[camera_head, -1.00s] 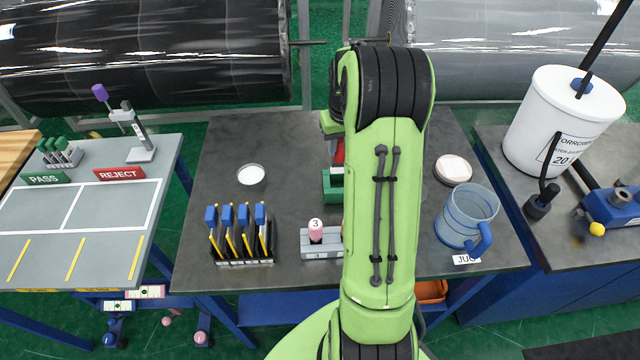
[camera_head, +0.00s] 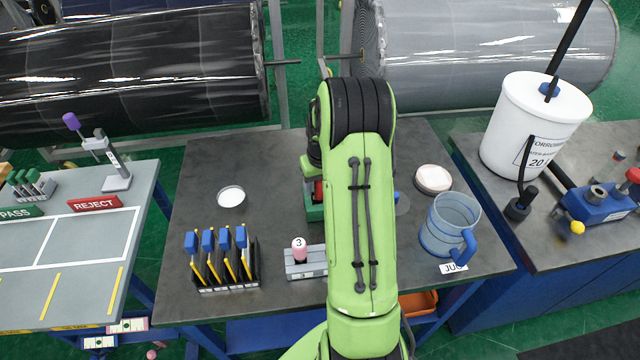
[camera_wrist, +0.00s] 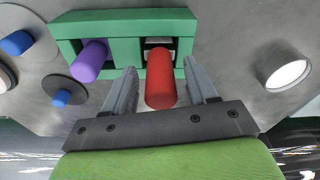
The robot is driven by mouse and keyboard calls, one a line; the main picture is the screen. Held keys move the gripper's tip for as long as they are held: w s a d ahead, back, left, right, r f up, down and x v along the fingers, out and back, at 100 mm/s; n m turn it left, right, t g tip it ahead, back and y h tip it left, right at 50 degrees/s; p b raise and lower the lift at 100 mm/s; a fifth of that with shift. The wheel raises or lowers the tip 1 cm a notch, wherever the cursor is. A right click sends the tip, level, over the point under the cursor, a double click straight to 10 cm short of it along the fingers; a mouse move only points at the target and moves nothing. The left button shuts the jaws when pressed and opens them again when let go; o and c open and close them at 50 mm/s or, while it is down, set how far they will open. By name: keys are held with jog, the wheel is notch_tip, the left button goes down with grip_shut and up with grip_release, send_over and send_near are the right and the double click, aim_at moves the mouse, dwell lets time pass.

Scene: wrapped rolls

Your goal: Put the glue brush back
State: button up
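A green two-slot holder (camera_wrist: 122,25) fills the top of the wrist view. A purple handle (camera_wrist: 90,60) stands in its left slot and a red handle (camera_wrist: 160,80) is at its right slot. My gripper (camera_wrist: 160,75) is open, with one finger on each side of the red handle and a narrow gap showing on both sides. I cannot tell which handle is the glue brush; no bristles show. In the head view the holder (camera_head: 314,212) is partly hidden behind my arm, and my gripper is hidden there.
A white dish (camera_head: 231,197) lies left of the holder; it also shows in the wrist view (camera_wrist: 288,72). A clear blue-handled jug (camera_head: 450,224) and a round white-topped dish (camera_head: 433,179) are to the right.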

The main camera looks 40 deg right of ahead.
notch_tip(320, 180, up, 12)
jog(key=s+p, duration=0.1)
jog(key=s+a+r+n+t, duration=0.1)
jog(key=s+a+r, duration=0.1)
jog(key=a+r, duration=0.35)
jog(key=s+a+r+n+t, duration=0.1)
jog(key=s+a+r, duration=0.15)
jog(key=a, duration=0.55)
jog(key=s+a+r+n+t, duration=0.1)
jog(key=s+a+n+t, duration=0.1)
jog(key=s+a, duration=1)
jog(key=shift+s+a+r+n+y, duration=0.3)
jog(key=shift+s+a+n, duration=0.1)
jog(key=shift+s, duration=0.85)
jog(key=shift+d, duration=0.15)
